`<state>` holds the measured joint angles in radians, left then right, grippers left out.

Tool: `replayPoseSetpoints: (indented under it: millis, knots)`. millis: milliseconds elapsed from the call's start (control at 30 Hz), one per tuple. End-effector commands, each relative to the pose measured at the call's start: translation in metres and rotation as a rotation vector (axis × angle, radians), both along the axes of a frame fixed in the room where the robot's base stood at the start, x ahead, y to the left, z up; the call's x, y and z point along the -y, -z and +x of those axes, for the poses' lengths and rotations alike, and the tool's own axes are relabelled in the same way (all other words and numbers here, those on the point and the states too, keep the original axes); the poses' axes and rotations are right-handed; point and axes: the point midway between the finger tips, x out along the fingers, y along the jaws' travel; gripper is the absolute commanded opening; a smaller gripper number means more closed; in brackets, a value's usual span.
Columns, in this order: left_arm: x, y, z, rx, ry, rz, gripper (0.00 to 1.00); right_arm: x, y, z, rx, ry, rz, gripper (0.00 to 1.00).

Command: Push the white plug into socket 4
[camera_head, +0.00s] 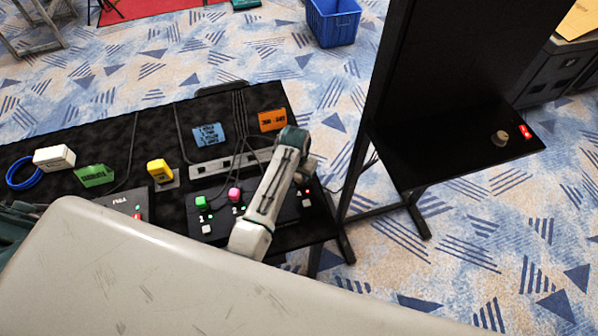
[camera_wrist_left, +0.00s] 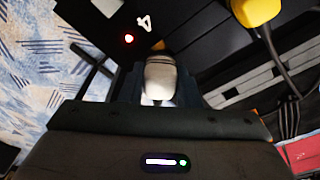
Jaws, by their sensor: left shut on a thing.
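The white plug (camera_wrist_left: 160,78) is between the dark fingers of my left gripper (camera_wrist_left: 158,92), which is shut on it. In the head view my left gripper (camera_head: 304,172) is over the right end of the black socket panel (camera_head: 218,212), and I cannot make out the plug there. In the wrist view a white figure 4 (camera_wrist_left: 143,22) and a lit red light (camera_wrist_left: 128,38) show just beyond the plug. The socket 4 opening is hidden, so I cannot tell whether the plug touches it. My right gripper is not in view.
A green plug (camera_head: 201,203) and a pink plug (camera_head: 234,194) stand at sockets 1 and 2. A yellow plug (camera_wrist_left: 256,10) with a cable is close by. A grey power strip (camera_head: 215,167) lies behind the panel. A black stand (camera_head: 372,110) rises to the right.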

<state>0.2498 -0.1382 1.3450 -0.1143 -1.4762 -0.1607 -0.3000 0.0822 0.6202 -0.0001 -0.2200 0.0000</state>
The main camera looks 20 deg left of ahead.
Motion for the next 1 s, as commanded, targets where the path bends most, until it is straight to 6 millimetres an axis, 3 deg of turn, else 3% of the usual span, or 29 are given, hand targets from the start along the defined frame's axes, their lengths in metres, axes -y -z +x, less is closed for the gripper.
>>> replayPoseSetpoints:
  millis: [1000]
  knots:
    - [0.000,0.021,0.000,0.000,0.000,0.000,0.07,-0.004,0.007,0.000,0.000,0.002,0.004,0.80]
